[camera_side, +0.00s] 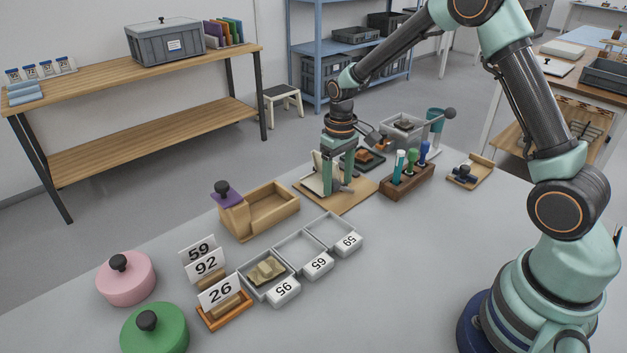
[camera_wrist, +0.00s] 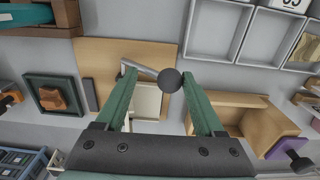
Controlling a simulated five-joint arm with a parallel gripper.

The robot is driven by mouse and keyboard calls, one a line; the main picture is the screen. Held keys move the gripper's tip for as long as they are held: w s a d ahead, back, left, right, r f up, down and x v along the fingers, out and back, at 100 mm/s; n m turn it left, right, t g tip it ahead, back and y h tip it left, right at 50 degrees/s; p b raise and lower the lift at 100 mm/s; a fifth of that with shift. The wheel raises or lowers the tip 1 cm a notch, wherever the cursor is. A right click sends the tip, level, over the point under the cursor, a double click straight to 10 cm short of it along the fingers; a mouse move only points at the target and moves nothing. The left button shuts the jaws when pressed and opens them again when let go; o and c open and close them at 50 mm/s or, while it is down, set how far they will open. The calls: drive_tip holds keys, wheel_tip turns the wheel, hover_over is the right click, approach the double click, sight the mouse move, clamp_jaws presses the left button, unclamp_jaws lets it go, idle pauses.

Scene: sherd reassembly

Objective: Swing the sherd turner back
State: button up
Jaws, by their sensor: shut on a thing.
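The sherd turner stands on a wooden board (camera_side: 352,203). A pale cream plate (camera_side: 311,184) shows beside my fingers in the side view. In the wrist view the board (camera_wrist: 100,52) lies under my fingers, with the cream plate (camera_wrist: 147,101) partly hidden between them. A grey metal lever (camera_wrist: 139,67) ends in a dark round knob (camera_wrist: 170,80) between my fingertips. My gripper (camera_side: 337,185) is low over the board, shut on the turner's lever knob. The exact finger contact is hard to see, and my fingers hide part of the turner in the side view.
A rack with coloured tools (camera_side: 406,182) and a stamp tray (camera_side: 470,172) stand to the right. An open wooden box (camera_side: 272,211) is to the left. Labelled grey trays (camera_side: 300,250) and number cards (camera_side: 221,291) are in front. A dark tray holds an orange sherd (camera_wrist: 52,97).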

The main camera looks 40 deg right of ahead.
drive_tip(key=shift+d+r, duration=0.45)
drive_tip(key=shift+d, duration=0.3)
drive_tip(key=shift+w+d+r, duration=0.1)
drive_tip(key=shift+d+r, duration=0.2)
drive_tip(key=shift+d, duration=0.35)
drive_tip(key=shift+d+r, duration=0.25)
drive_tip(key=shift+d, duration=0.35)
drive_tip(key=shift+d+f, duration=0.15)
drive_tip(key=shift+d, duration=2.3)
drive_tip(key=shift+d+f, duration=0.35)
drive_tip(key=shift+d, duration=0.25)
drive_tip(key=shift+d+f, duration=0.3)
drive_tip(key=shift+d, duration=0.25)
drive_tip(key=shift+d+f, duration=0.6)
drive_tip(key=shift+d, duration=0.1)
drive_tip(key=shift+d+f, duration=0.4)
drive_tip(key=shift+f, duration=0.25)
drive_tip(key=shift+d+r, duration=0.15)
drive_tip(key=shift+r, duration=2.65)
